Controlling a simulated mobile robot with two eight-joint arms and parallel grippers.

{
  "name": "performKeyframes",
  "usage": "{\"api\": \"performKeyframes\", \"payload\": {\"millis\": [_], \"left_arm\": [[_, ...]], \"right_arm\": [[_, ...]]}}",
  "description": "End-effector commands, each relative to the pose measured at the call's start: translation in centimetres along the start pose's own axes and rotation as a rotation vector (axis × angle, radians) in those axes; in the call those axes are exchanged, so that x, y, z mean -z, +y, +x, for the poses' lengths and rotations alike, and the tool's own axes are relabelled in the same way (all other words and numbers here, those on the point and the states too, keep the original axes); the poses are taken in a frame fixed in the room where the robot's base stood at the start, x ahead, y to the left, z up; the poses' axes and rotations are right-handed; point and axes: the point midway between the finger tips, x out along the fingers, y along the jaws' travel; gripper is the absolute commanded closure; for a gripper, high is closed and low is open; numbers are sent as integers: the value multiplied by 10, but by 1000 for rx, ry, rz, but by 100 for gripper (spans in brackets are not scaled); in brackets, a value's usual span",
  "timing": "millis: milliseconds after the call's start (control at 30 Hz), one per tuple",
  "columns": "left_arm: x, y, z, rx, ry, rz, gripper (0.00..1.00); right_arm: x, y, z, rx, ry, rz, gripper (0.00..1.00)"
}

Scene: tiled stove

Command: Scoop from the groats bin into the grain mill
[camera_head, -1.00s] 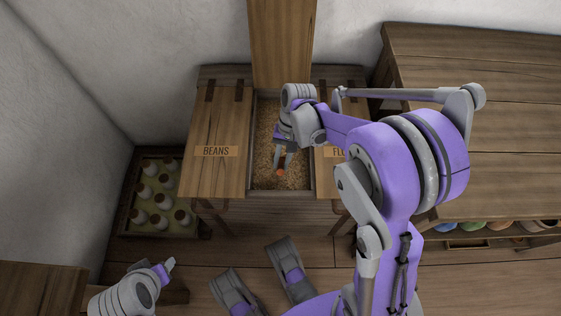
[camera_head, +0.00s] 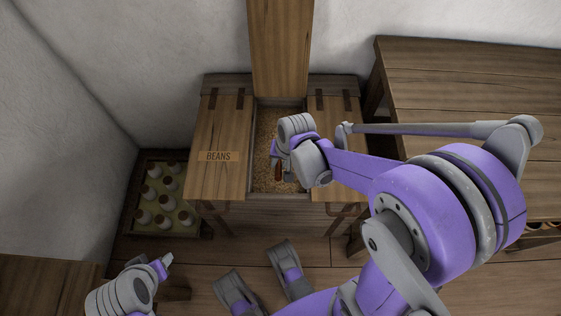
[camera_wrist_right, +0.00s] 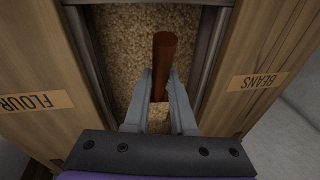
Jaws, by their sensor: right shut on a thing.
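The groats bin (camera_head: 264,135) is the open middle compartment of a wooden chest, filled with tan grain, its lid raised upright behind. My right gripper (camera_head: 283,172) is over this bin. In the right wrist view it (camera_wrist_right: 159,100) is shut on a reddish-brown wooden handle (camera_wrist_right: 164,60), which I take to be the scoop's; it also shows in the head view (camera_head: 278,172). The scoop's bowl cannot be made out. My left gripper (camera_head: 165,262) is low at the left, away from the chest; its jaws are too small to judge. I cannot identify the grain mill in these frames.
A closed lid marked BEANS (camera_head: 218,120) is left of the bin, and one marked FLOUR (camera_wrist_right: 30,101) is on the other side. A crate of several bottles (camera_head: 127,222) stands at the left. A wooden table (camera_head: 470,75) stands at the right.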

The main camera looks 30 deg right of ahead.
Motion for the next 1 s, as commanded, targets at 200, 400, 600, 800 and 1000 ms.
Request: {"api": "performKeyframes", "payload": {"millis": [200,400,600,800,1000], "left_arm": [[7,0,-19,0,7,0,50],[13,0,-34,0,12,0,50],[19,0,-48,0,18,0,50],[25,0,-62,0,23,0,50],[29,0,-70,0,26,0,50]], "right_arm": [[-3,-4,-23,3,15,-2,100],[-6,-7,-40,3,27,-4,100],[-9,-10,-58,4,38,-7,100],[-12,-12,-74,5,50,-8,100],[-13,-14,-85,6,58,-10,100]]}}
